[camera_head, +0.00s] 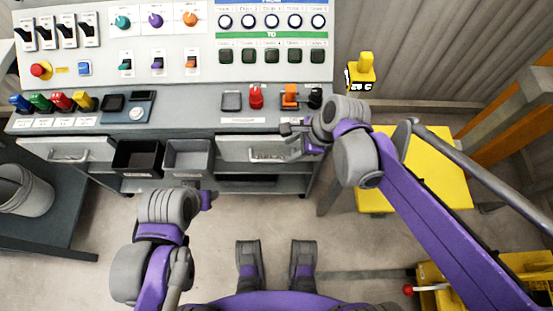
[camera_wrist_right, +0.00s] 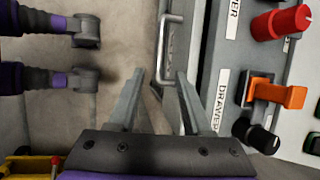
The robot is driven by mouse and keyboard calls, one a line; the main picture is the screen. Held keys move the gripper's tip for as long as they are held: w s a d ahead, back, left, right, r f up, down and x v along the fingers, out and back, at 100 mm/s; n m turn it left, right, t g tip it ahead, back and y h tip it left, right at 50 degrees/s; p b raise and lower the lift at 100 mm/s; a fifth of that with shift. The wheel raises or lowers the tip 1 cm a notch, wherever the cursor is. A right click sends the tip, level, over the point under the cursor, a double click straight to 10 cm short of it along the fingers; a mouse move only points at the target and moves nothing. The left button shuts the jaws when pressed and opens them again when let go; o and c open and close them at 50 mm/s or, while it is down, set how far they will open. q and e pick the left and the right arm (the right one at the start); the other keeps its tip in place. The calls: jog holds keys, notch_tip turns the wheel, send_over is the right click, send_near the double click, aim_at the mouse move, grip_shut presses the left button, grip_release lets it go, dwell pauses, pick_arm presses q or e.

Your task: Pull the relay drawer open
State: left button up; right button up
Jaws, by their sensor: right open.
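A grey drawer (camera_head: 235,148) with a silver bar handle (camera_head: 265,157) sits under the right part of the console and looks shut. A label ending in "DRAWER" shows in the right wrist view. My right gripper (camera_head: 291,131) is at the drawer's right end. In the right wrist view my right gripper (camera_wrist_right: 160,76) is open and empty, and the bar handle (camera_wrist_right: 168,50) lies just beyond its fingertips, roughly in line with the gap. I cannot tell whether they touch. My left gripper (camera_head: 207,200) is low, away from the console; its fingers are hidden.
Another drawer with a handle (camera_head: 68,156) is at the left. A black bin (camera_head: 137,157) and a grey bin (camera_head: 188,156) hang between the drawers. Knobs, including a red knob (camera_head: 256,97) and an orange lever (camera_head: 290,94), stand above. A yellow-topped table (camera_head: 425,165) is at the right.

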aim_at(274, 160)
jog(key=b+x, duration=0.2)
jog(key=x, duration=0.8)
jog(key=shift+f+b, duration=0.2)
jog(key=shift+b, duration=0.15)
grip_shut()
dwell(0.9)
